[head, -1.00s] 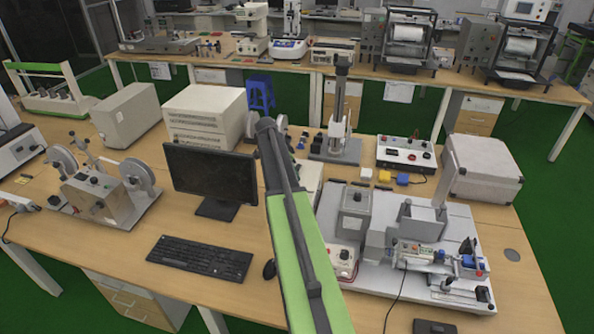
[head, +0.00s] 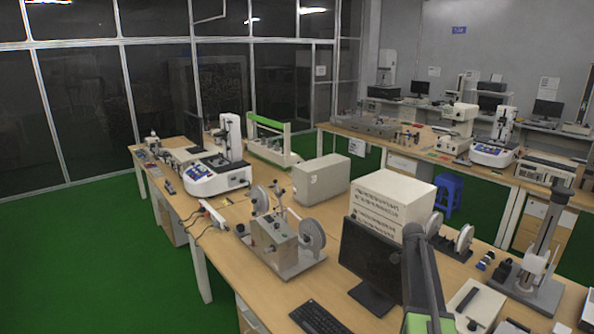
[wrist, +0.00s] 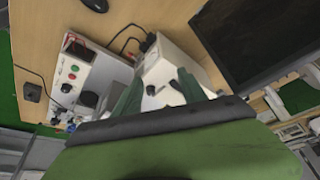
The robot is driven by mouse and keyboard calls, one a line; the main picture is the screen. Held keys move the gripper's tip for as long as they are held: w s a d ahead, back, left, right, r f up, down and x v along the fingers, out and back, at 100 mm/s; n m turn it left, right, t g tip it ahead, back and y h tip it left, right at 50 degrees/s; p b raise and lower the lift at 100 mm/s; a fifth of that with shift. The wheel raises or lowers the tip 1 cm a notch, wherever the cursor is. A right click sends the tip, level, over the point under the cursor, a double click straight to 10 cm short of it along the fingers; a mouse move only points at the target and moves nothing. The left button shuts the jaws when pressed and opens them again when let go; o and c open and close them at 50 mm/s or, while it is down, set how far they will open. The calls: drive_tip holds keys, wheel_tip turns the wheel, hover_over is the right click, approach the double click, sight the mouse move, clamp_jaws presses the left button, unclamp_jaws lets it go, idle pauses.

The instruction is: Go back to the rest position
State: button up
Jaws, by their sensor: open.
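My gripper (wrist: 158,88) shows in the wrist view as two dark green fingers standing apart beyond a dark bar. It is open, and I see nothing held between the fingers. A white box-shaped device (wrist: 170,62) lies beyond the fingers, partly hidden by them. In the head view my green and dark grey arm rises from the bottom edge at the right, in front of the bench. The gripper itself cannot be made out there. The task names no object.
A black monitor (head: 368,262) and keyboard (head: 318,318) are beside my arm on the wooden bench. Green floor (head: 80,250) is open at the left.

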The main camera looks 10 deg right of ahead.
drive_tip(key=a+f+n+b, duration=0.2)
drive_tip(key=a+f, duration=0.1)
drive_tip(key=a, duration=0.5)
drive_tip(key=a+f+n+b, duration=0.15)
drive_tip(key=a+f, duration=0.25)
drive_tip(key=a, duration=0.4)
drive_tip(key=s+a+f+n+y+b, duration=0.2)
drive_tip(key=s+a+n, duration=0.5)
drive_tip(key=a, duration=0.3)
drive_tip(key=s+a+f+n+y+b, duration=0.2)
drive_tip(key=s+a+n, duration=0.6)
drive_tip(key=a, duration=0.3)
drive_tip(key=shift+s+a+f, duration=0.25)
drive_tip(key=shift+f, duration=0.05)
